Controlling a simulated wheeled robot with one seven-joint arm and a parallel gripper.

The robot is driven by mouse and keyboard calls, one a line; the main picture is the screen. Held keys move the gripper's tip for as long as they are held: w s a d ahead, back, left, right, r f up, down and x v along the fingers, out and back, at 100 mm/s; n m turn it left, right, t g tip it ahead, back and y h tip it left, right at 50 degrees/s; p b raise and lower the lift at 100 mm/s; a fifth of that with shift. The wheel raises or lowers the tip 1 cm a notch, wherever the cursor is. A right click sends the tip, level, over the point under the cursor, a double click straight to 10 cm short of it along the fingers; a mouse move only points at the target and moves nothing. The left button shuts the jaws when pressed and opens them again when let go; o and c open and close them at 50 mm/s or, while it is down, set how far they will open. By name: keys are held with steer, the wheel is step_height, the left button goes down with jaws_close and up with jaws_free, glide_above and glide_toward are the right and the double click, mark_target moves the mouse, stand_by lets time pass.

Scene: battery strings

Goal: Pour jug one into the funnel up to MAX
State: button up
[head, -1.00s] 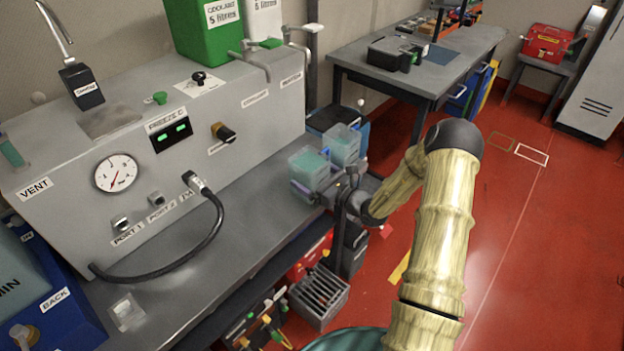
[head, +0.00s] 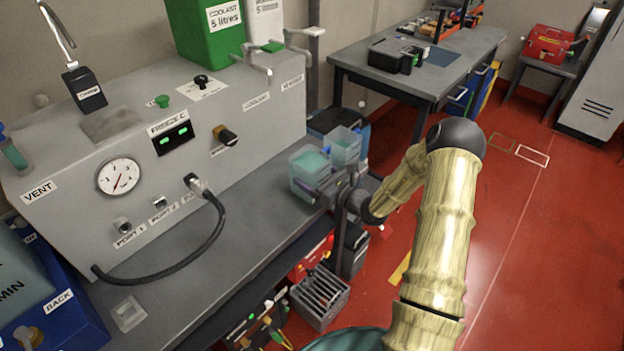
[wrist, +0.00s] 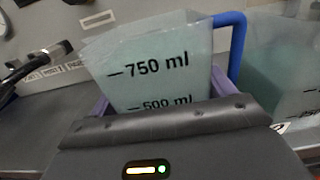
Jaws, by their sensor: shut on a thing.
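A clear jug (head: 306,178) with pale teal liquid stands at the right end of the bench in the head view. The wrist view shows this jug (wrist: 150,65) close up, with 750 ml and 500 ml marks and a blue handle on its right. My gripper (head: 322,190) is at the jug, its purple fingers on both sides of it in the wrist view. A second similar jug (head: 345,146) stands just behind; it also shows at the right of the wrist view (wrist: 280,75). No "one" label is readable. I cannot make out a funnel.
The grey panel cabinet (head: 75,150) with a gauge stands behind the bench (head: 190,270). A black hose (head: 215,235) loops over the bench. A translucent tank marked MIN (head: 18,275) is at the far left. Bare bench lies left of the jugs.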

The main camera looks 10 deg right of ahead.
steer(key=shift+r+p, duration=0.8)
steer(key=shift+r, duration=0.65)
stand_by(0.7)
